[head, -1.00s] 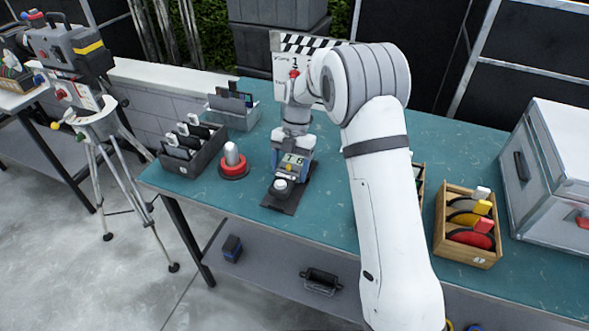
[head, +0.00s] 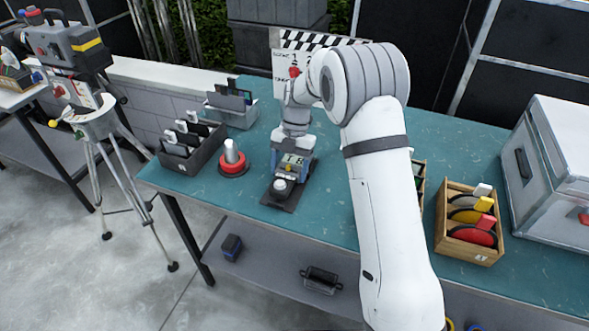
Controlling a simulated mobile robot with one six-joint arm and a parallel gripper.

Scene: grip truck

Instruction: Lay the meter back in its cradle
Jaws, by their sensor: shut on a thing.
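The meter (head: 284,185) has a pale round dome at its near end and a small display (head: 293,160) farther up its body. It lies along a dark flat cradle (head: 275,200) on the teal table. My gripper (head: 297,143) is over the far end of the meter, pointing down, and is shut on it. The fingertips are small and partly hidden by the gripper body. I cannot tell whether the meter rests fully on the cradle or hangs just above it.
A red-based device (head: 233,160) stands close on the left, beside a dark divided box (head: 190,148). A grey tray (head: 232,112) and a clapperboard (head: 290,42) are behind. A wooden box (head: 466,250) and a large silver case (head: 555,160) stand right. The table's front edge is near.

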